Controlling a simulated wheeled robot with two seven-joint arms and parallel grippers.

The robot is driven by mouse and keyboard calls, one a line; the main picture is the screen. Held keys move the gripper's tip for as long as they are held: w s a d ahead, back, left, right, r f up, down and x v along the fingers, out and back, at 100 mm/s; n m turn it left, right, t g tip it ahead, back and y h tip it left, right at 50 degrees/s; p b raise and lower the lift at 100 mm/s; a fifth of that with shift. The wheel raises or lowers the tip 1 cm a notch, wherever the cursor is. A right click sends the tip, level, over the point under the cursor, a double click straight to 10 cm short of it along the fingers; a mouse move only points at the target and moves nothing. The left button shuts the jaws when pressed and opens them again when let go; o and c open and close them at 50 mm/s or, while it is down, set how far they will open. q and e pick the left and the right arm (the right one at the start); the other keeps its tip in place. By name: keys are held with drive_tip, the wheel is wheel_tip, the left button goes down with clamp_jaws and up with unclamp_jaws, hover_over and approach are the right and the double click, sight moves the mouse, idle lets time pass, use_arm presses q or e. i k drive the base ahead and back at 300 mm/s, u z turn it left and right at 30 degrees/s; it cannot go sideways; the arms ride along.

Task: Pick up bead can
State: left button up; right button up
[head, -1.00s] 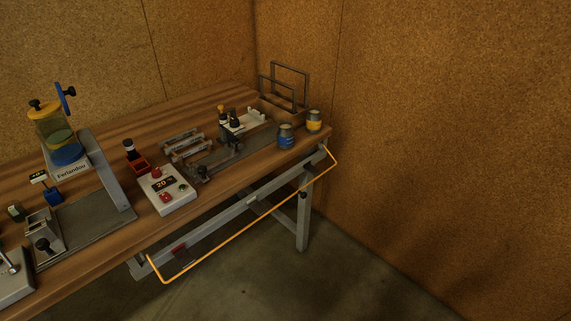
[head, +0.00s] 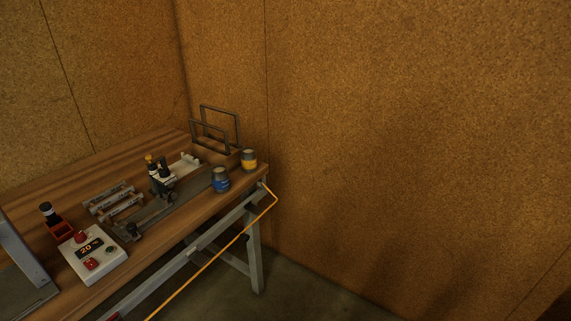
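Two small cans stand upright near the right end of the wooden workbench (head: 150,142). One can with a blue band (head: 221,180) is closer to the front edge. The other can with a yellow band (head: 249,160) stands at the far right corner. I cannot tell from this view which one is the bead can. Neither of my grippers is in the head view.
A white control box (head: 92,256) with a "20" display and red buttons sits at the front left. An orange bar (head: 215,258) runs along the bench front.

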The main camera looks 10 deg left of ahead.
sight(220, 177)
drive_tip(key=z, duration=0.25)
drive_tip(key=i, duration=1.2)
drive_tip(key=u, duration=0.4)
